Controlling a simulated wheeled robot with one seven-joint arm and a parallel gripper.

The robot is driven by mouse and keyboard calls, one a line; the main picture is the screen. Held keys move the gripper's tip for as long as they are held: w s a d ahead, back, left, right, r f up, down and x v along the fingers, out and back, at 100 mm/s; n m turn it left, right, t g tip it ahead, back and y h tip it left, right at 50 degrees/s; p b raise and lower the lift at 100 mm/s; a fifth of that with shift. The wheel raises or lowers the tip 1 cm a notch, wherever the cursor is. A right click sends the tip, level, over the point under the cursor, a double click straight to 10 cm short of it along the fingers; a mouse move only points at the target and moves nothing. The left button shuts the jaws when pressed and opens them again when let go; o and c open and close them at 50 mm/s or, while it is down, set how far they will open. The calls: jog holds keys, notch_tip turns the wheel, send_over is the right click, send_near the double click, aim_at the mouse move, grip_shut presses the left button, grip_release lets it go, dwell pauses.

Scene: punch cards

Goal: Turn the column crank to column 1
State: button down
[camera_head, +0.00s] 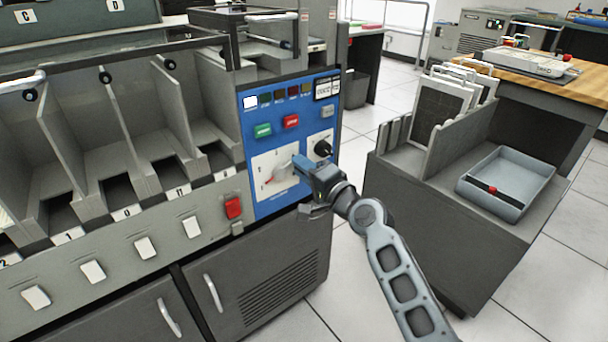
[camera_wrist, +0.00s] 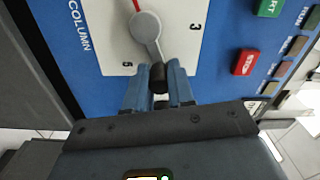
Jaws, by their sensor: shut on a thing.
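The column crank (camera_wrist: 147,28) has a grey hub and arm, with a red pointer on the far side of the hub, on a white dial plate (camera_wrist: 110,35). In the head view the plate (camera_head: 262,172) is on the blue panel's lower left, with the red pointer towards its left. My gripper (camera_wrist: 158,82) is shut on the crank's black knob (camera_wrist: 158,74), one blue finger on each side. In the wrist view the crank arm lies between the figures 3 and 5. My gripper (camera_head: 298,165) reaches the panel from the right; it hides part of the crank.
The blue panel (camera_head: 252,127) also carries green and red buttons and a black knob (camera_head: 322,148) close above my gripper. Card pockets (camera_head: 120,130) stand to the left. A cart (camera_head: 430,215) with a grey tray (camera_head: 505,208) stands to the right. Floor between is clear.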

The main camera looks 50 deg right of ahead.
jog(key=shift+a+r+n, duration=0.25)
jog(key=shift+r+n, duration=0.1)
jog(key=shift+n, duration=0.65)
jog(key=shift+w, duration=0.1)
jog(key=c, duration=1)
grip_release()
jog(key=shift+o, duration=0.2)
jog(key=v, duration=0.8)
